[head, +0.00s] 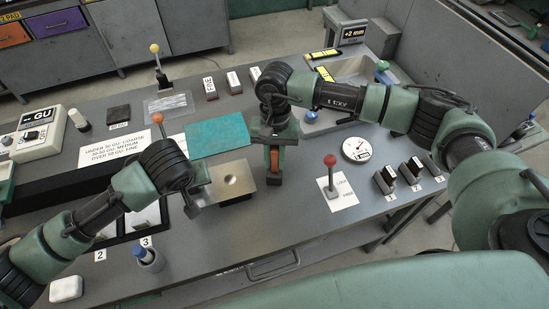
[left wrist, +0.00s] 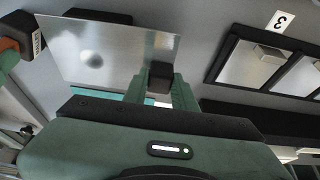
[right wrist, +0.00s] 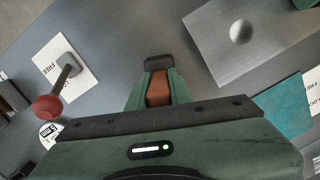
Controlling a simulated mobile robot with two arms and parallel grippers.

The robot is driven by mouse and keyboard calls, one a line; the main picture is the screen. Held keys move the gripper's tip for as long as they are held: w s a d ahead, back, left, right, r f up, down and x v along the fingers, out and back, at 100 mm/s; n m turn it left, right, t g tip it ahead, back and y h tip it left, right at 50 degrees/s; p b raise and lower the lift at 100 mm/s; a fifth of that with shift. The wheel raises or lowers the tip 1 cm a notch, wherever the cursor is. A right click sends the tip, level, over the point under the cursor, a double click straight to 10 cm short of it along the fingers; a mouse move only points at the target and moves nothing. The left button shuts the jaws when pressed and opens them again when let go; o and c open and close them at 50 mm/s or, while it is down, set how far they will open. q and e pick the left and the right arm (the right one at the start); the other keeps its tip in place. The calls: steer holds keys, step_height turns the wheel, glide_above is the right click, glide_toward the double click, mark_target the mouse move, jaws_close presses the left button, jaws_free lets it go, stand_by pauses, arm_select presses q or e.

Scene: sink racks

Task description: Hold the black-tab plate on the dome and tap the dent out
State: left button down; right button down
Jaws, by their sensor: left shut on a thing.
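The shiny metal plate (head: 240,188) lies level near the middle of the bench, with a small round dent mark (left wrist: 93,60) in its face. My left gripper (head: 192,200) is shut on its black tab (left wrist: 160,72) at the plate's left edge. My right gripper (head: 274,148) is shut on the brown handle of a hammer (head: 274,160); its dark head (right wrist: 157,63) points down, just right of the plate and apart from it. The plate also shows in the right wrist view (right wrist: 222,55). The dome is not visible; the plate may cover it.
A red-knobbed post (head: 330,162) stands on a white card right of the hammer, near a round gauge (head: 357,149). A teal mat (head: 217,134) lies behind the plate. Numbered trays (head: 148,218) and a blue-topped holder (head: 147,256) are at the left front.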

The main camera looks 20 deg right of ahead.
steer(key=shift+r, duration=5.05)
steer(key=a, duration=1.2)
steer(key=shift+a, duration=0.35)
steer(key=shift+f, duration=0.15)
steer(key=shift+d+f, duration=0.1)
steer(key=shift+f, duration=0.55)
step_height(320, 180, down, 3)
steer(key=shift+r, duration=0.1)
steer(key=w+r, duration=0.5)
steer(key=shift+w, duration=0.3)
